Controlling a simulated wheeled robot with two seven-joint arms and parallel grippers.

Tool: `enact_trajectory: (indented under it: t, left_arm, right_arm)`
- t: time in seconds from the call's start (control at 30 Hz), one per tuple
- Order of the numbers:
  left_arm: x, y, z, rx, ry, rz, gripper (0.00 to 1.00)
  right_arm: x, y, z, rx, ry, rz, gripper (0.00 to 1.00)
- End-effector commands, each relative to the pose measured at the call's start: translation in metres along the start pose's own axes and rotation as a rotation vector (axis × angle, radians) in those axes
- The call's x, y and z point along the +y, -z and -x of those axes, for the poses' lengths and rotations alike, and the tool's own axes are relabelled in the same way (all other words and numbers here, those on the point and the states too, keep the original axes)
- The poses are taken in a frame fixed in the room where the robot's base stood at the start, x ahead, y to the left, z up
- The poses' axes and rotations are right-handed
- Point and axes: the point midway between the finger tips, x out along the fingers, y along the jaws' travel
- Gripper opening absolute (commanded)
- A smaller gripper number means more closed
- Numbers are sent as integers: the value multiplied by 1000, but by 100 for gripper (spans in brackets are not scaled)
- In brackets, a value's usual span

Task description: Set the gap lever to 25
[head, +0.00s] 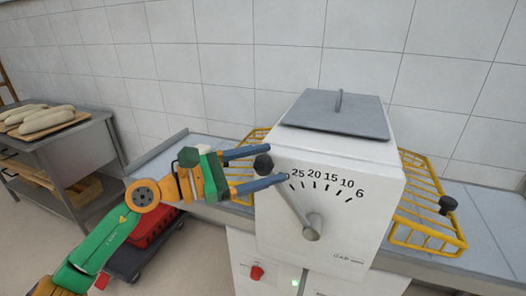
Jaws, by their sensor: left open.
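The gap lever (295,206) is a grey bar on the front of the white machine (345,175). It runs up and left from its round hub (313,225) to a black knob (263,163). The printed scale (330,179) reads 25, 20, 15, 10, 6 from left to right. The lever lies at the left end, just left of the 25. My left gripper (278,163) is open, its two blue fingers above and below the knob. The lower finger crosses the lever and hides part of it. Contact cannot be told. My right gripper is not in view.
Yellow wire racks (425,205) flank the machine, with a black knob (447,204) on the right one. A red knob (257,272) is below the scale. A steel table (60,150) with loaves stands left, and a red crate (150,232) sits below my arm.

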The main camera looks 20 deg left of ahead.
Motion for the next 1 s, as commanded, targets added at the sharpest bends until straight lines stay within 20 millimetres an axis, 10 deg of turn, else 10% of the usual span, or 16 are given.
enact_trajectory:
  t: [0.2, 0.5, 1.0]
  left_arm:
    - [0, 2, -1, 0, -1, 1, 76]
    - [-1, 2, 0, 1, 0, 3, 0]
    - [-1, 3, 0, 3, 1, 2, 0]
  right_arm:
    - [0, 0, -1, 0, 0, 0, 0]
    - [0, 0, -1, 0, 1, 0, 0]
    - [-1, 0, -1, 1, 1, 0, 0]
